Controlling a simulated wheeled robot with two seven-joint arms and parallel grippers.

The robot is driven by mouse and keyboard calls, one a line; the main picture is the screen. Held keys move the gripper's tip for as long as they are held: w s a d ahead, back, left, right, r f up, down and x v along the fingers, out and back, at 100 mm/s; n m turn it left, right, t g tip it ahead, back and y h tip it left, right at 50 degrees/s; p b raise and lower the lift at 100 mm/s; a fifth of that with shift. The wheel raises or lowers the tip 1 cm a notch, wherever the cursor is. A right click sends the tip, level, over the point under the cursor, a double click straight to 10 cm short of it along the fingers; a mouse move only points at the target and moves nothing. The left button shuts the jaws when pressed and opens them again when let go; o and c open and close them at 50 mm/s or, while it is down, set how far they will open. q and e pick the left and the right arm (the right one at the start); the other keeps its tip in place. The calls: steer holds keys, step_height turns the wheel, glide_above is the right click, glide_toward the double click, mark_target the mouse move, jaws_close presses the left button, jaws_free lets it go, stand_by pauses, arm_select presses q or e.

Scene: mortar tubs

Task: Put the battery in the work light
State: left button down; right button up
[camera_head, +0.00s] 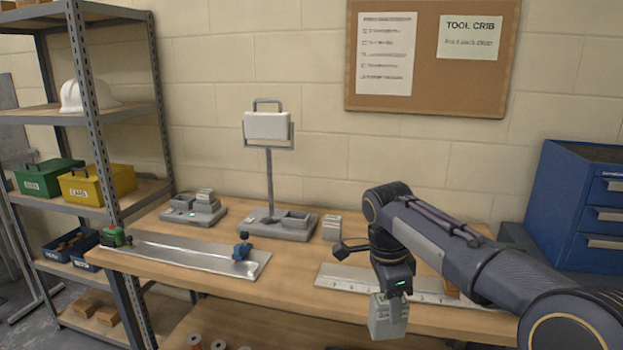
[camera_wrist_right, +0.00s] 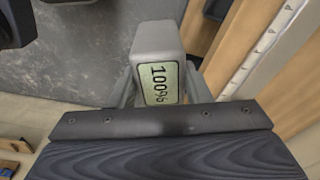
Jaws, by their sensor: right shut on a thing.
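The work light (camera_head: 268,127) stands at the back of the bench, a pale lamp head on a pole. Its grey base (camera_head: 258,230) has an open, box-like bay at the right. My right gripper (camera_head: 391,292) points down and is shut on a grey battery (camera_head: 387,320), held at the bench's front edge, right of the light. In the right wrist view the held battery (camera_wrist_right: 158,55) shows a label reading 100%, between the fingers. Another battery (camera_head: 332,228) stands just right of the light's base. My left gripper is not in view.
A charger (camera_head: 182,214) with a battery (camera_head: 205,197) on it stands left of the light. A pale ruler strip (camera_head: 340,278) lies beside my right arm. Bare bench shows between them.

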steer(key=w+d+f+n, duration=0.2)
steer(key=f+n, duration=0.3)
steer(key=n, duration=0.3)
steer(key=w+d+f+n+t+y, duration=0.1)
steer(key=w+d+f+n, duration=0.2)
steer(key=n, duration=0.6)
steer(key=shift+w+f, duration=1.05)
steer(key=shift+f, duration=0.1)
